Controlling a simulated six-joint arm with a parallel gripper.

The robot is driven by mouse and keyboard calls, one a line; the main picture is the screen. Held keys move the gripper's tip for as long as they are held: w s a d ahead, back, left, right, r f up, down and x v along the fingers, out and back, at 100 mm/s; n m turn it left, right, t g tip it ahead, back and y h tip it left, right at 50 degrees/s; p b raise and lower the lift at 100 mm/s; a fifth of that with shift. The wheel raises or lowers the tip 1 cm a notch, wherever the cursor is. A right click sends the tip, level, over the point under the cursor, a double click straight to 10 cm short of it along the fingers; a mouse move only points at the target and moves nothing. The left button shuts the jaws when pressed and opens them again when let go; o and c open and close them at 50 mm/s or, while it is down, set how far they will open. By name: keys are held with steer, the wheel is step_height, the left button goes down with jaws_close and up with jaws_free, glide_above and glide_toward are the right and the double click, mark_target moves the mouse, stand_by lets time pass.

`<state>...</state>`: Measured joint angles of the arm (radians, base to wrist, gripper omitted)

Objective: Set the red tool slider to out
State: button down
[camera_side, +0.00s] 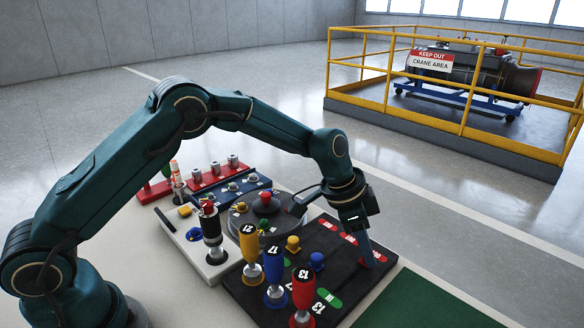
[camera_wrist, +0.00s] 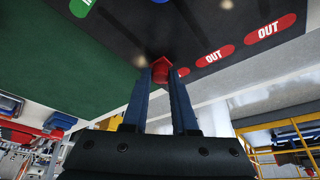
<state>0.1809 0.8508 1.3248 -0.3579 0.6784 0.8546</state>
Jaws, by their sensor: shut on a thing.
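My gripper (camera_wrist: 160,72) is shut on the red slider knob (camera_wrist: 161,63) of the dark slider panel (camera_wrist: 120,35). The knob sits between the two blue fingertips, beside a red label (camera_wrist: 184,72) that the right finger partly covers. That label lines up with two red OUT labels (camera_wrist: 213,56). A green label (camera_wrist: 82,6) is at the top left of the wrist view. In the side view my gripper (camera_side: 370,262) points down at the panel's right end, by the end of the row of red labels (camera_side: 328,223). The fingers largely hide the knob there.
A yellow knob (camera_side: 293,243) and a blue knob (camera_side: 316,260) stand on the panel. Yellow, blue and red handles (camera_side: 303,285) stand upright at its front. A round dial plate with a red knob (camera_side: 265,198) is behind. A green mat (camera_side: 430,300) lies at right.

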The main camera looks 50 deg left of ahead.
mark_target(354, 263)
steer(key=shift+w+r, duration=0.1)
steer(key=shift+w, duration=0.1)
steer(key=c, duration=0.7)
jaws_free()
steer(key=shift+s, duration=0.1)
steer(key=shift+v, duration=2.5)
